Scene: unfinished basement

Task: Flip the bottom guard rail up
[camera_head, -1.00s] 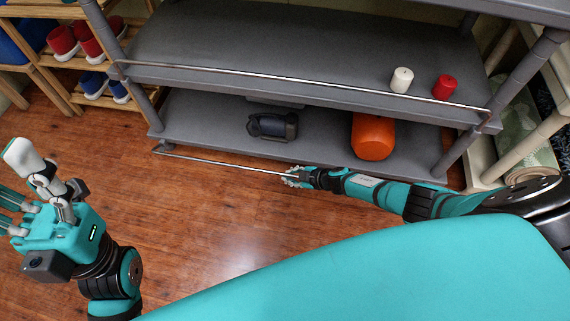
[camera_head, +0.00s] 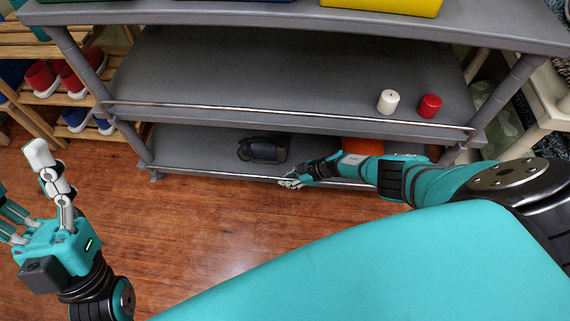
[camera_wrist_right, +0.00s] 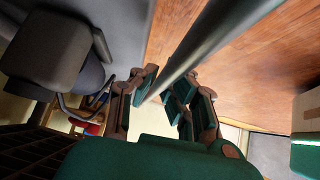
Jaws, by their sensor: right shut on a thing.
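The bottom guard rail (camera_head: 215,174) is a thin metal bar along the front edge of the lower grey shelf (camera_head: 195,150). Its right part is hidden by my right arm. My right gripper (camera_head: 291,183) is shut on the rail near its middle. In the right wrist view, the rail (camera_wrist_right: 215,40) runs as a thick grey bar between the fingers (camera_wrist_right: 160,95). The upper guard rail (camera_head: 290,115) stands across the front of the middle shelf. My left gripper (camera_head: 25,190) is open and empty at the left, away from the shelf.
A dark object (camera_head: 263,150) and a partly hidden orange thing (camera_head: 362,146) lie on the lower shelf. A white candle (camera_head: 388,102) and a red one (camera_head: 430,106) stand above. A wooden shoe rack (camera_head: 35,99) is at left. The wooden floor (camera_head: 205,235) in front is clear.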

